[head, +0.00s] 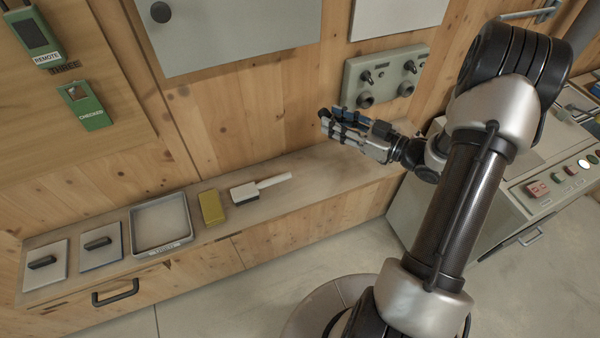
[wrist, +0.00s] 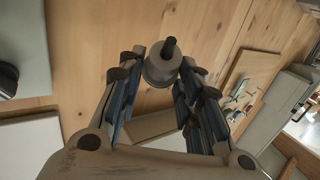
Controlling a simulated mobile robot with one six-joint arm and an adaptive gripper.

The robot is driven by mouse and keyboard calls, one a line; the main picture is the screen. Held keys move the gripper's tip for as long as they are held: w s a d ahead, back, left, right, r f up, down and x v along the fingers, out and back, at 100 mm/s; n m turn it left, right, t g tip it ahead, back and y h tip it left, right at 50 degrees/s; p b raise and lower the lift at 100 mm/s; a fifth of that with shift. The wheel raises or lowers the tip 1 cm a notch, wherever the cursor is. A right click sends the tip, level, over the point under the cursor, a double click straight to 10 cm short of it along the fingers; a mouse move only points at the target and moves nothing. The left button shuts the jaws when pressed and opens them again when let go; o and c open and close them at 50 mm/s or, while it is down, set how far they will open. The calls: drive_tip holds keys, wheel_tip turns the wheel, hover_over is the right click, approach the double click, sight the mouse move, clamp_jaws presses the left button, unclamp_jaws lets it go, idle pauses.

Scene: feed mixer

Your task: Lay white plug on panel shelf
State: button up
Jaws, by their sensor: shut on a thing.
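My gripper (head: 329,122) is in front of the wood wall, left of the grey control panel and above the long ledge. In the wrist view my gripper (wrist: 160,78) is shut on a pale grey-white plug (wrist: 160,68). The plug is round and flanged, with a dark pin pointing away from the palm. In the head view the fingers mostly hide it. The long ledge (head: 310,172), which looks like the panel shelf, runs along the wall below. The plug is held clear of it.
The control panel (head: 385,76) carries several dark knobs or sockets. On the ledge are a white-handled brush (head: 262,187), a yellow block (head: 211,207), a grey tray (head: 161,224) and two handled plates. The ledge right of the brush is clear. A button console (head: 530,200) stands right.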

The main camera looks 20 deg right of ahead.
sight(329, 178)
wheel_tip(329, 178, down, 20)
drive_tip(key=b, duration=0.3)
drive_tip(key=shift+r+b, duration=0.15)
drive_tip(key=shift+b, duration=0.25)
drive_tip(key=shift+f, duration=0.25)
drive_tip(key=o, duration=1.2)
drive_tip(key=shift+r, duration=0.15)
drive_tip(key=shift+s+d+r, duration=0.1)
drive_tip(key=shift+s+r, duration=0.05)
drive_tip(key=v, duration=1.1)
drive_tip(key=shift+s+d+p, duration=0.15)
drive_tip(key=shift+s+p, duration=0.15)
drive_tip(key=shift+p, duration=0.05)
